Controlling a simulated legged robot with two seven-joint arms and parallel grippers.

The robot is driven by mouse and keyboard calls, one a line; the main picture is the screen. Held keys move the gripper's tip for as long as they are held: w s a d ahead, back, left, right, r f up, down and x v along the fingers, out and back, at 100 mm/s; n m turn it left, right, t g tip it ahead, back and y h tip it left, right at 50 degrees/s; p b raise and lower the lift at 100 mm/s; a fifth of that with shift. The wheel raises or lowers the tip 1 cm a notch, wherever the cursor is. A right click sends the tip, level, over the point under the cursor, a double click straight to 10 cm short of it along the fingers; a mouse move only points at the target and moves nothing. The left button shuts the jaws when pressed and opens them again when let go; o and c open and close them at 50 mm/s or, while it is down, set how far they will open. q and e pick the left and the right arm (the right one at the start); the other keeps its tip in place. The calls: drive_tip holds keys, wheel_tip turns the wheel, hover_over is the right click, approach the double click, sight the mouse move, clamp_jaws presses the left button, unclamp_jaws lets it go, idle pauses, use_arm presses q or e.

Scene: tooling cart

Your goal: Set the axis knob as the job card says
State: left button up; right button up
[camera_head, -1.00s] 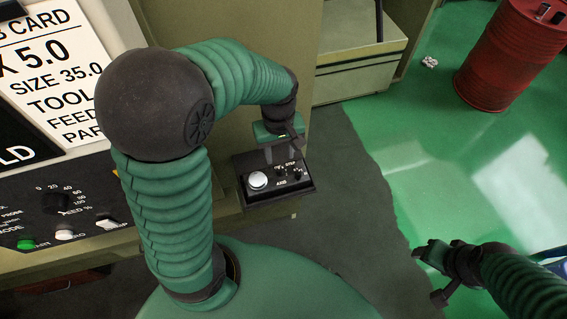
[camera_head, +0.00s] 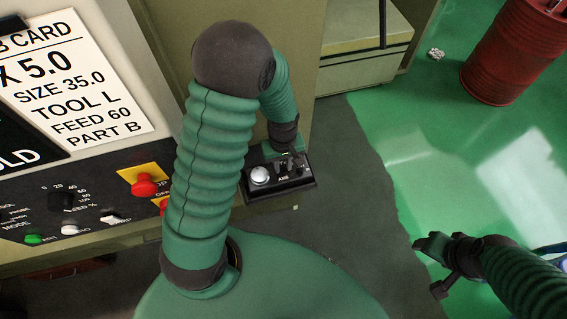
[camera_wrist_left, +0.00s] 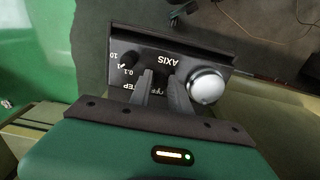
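The small black control box (camera_head: 300,186) at the machine's corner has a pale push button (camera_head: 261,175) and small knobs. In the left wrist view it appears upside down, with an AXIS label, a STEP knob (camera_wrist_left: 129,59) and the silver button (camera_wrist_left: 207,86). My left gripper (camera_wrist_left: 160,76) is down at the box, its two fingers on either side of a dark knob beside the AXIS label. Whether they press on it is unclear; its pointer is hidden. The job card (camera_head: 75,75), cut off at left, reads X 5.0, SIZE 35.0, TOOL L, FEED 60, PART B. My right gripper (camera_head: 432,266) hangs empty over the floor.
A machine panel (camera_head: 110,205) left of my arm has a feed dial (camera_head: 62,201), a red button (camera_head: 144,186) on yellow, and a green button (camera_head: 33,239). A red drum (camera_head: 508,55) stands far right. The green floor between is mostly clear.

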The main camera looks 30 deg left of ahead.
use_arm(q)
drive_tip(key=shift+w+a+f, duration=0.1)
drive_tip(key=shift+w+a, duration=0.1)
drive_tip(key=shift+w, duration=0.05)
drive_tip(key=shift+c, duration=1.2)
drive_tip(key=shift+a, duration=0.2)
clamp_jaws()
drive_tip(key=shift+a, duration=0.1)
drive_tip(key=shift+s, duration=0.1)
use_arm(e)
drive_tip(key=shift+w+a, duration=0.1)
drive_tip(key=shift+a, duration=0.5)
use_arm(q)
drive_tip(key=shift+m, duration=0.3)
use_arm(e)
drive_tip(key=shift+d, duration=0.1)
use_arm(q)
drive_tip(key=shift+d+m, duration=0.2)
drive_tip(key=shift+m, duration=0.3)
drive_tip(key=m, duration=0.3)
drive_tip(key=shift+a+m, duration=0.1)
drive_tip(key=shift+m, duration=1.6)
use_arm(e)
drive_tip(key=shift+w, duration=0.1)
